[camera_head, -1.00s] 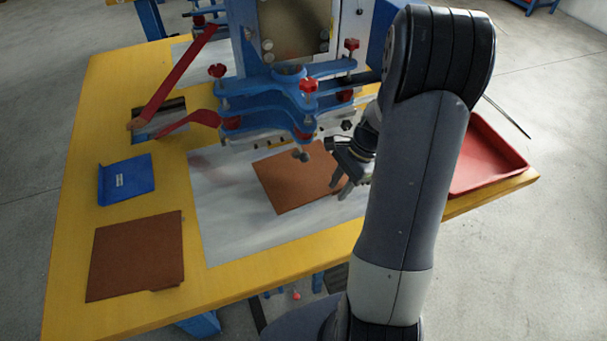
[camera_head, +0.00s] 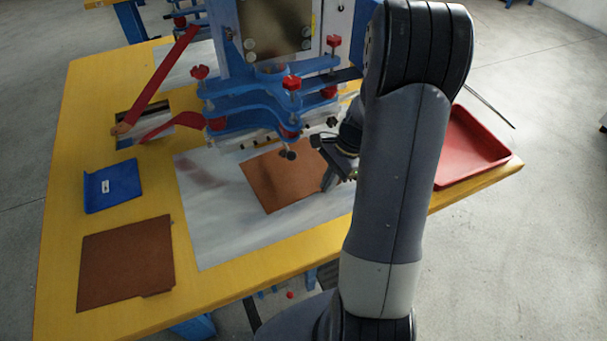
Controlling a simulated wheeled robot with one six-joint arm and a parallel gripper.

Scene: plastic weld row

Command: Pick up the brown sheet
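A flat orange-brown sheet (camera_head: 278,178) lies on the grey metal plate (camera_head: 215,225) in front of the blue machine. A darker brown sheet (camera_head: 125,265) with a small tab lies on the yellow table at the front left. My gripper (camera_head: 331,181) is at the right edge of the orange-brown sheet, its fingers pointing down and covering part of that edge. My arm hides part of the gripper, and I cannot tell whether the fingers touch the sheet or how far apart they are.
The blue machine with red knobs (camera_head: 265,108) stands behind the plate. A red tray (camera_head: 470,150) is at the right. The plate's front left is clear.

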